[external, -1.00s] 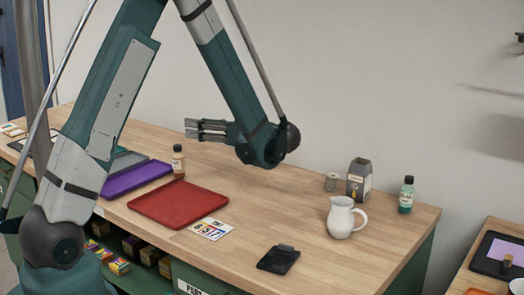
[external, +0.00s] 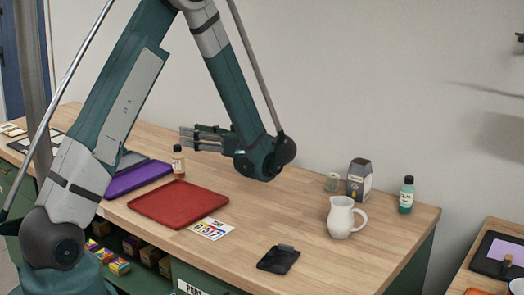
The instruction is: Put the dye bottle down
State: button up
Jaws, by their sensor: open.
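A small dye bottle (external: 178,162) with a dark cap and pale label stands upright at the back edge of the red tray (external: 165,205), near the purple tray. My gripper (external: 184,138) is open and points left, close to the bottle's cap and a little above it in the picture. The bottle is not between the fingers as far as I can see. Another bottle, teal with a black cap (external: 406,196), stands at the right end of the bench.
A purple tray (external: 128,182) lies left of the red one.

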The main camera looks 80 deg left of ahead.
jog(key=b, duration=0.1)
send_near(175, 145)
jog(key=shift+s+a+f, duration=0.3)
jog(key=shift+s+a, duration=0.05)
jog(key=shift+s, duration=0.15)
jog(key=shift+s+a+f, duration=0.35)
jog(key=shift+s, duration=0.15)
jog(key=shift+x, duration=0.95)
jog(key=shift+s+a+r+b, duration=0.15)
jog(key=shift+s+b, duration=0.15)
jog(key=shift+s+a, duration=0.1)
jog(key=shift+b+x, duration=0.4)
jog(key=shift+x, duration=1.95)
jog(key=shift+c, duration=0.2)
grip_shut()
